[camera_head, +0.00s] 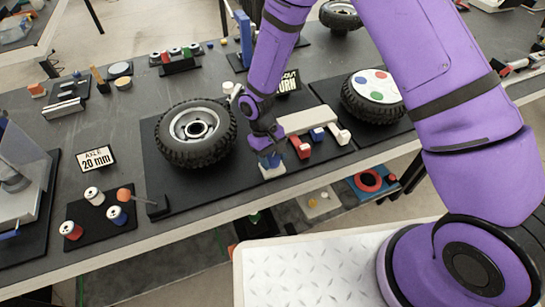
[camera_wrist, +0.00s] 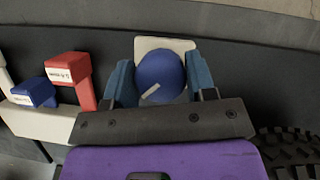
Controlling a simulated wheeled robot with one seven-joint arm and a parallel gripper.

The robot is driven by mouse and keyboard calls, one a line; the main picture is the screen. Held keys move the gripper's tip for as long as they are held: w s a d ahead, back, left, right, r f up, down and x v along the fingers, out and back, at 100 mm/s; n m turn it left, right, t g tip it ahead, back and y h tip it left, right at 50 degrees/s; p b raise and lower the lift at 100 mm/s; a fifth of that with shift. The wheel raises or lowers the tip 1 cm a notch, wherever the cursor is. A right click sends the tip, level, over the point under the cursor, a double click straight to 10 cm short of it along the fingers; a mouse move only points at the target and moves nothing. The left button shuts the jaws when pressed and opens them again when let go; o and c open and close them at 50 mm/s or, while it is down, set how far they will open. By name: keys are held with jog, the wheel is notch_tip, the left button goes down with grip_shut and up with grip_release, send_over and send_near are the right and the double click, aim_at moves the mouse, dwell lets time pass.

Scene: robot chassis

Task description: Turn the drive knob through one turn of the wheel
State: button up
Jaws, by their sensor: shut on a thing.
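The drive knob is a round blue knob (camera_wrist: 158,76) with a short white mark, on a pale block (camera_wrist: 165,44). In the wrist view it sits between the two blue fingers of my gripper (camera_wrist: 160,82), which is shut on it. In the head view my gripper (camera_head: 271,158) points down over the pale block (camera_head: 273,172) at the board's front, and the knob is mostly hidden. The wheel (camera_head: 197,133) is a black knobby tyre with a grey rim, left of my gripper on the same dark board. Its tread also shows in the wrist view (camera_wrist: 288,150).
Red (camera_head: 300,147), blue and white levers stand just right of my gripper. A wheel with coloured dots (camera_head: 373,95) is further right. A TURN sign (camera_head: 288,82) is behind my arm.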

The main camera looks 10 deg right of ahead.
jog(key=n+t+h, duration=0.1)
jog(key=n, duration=0.3)
jog(key=shift+n, duration=0.3)
jog(key=shift+n+t+h, duration=0.5)
jog(key=shift+n+t, duration=0.3)
jog(key=shift+n, duration=1.1)
jog(key=o, duration=0.9)
jog(key=v, duration=1)
jog(key=shift+a+r, duration=0.2)
jog(key=shift+r, duration=0.15)
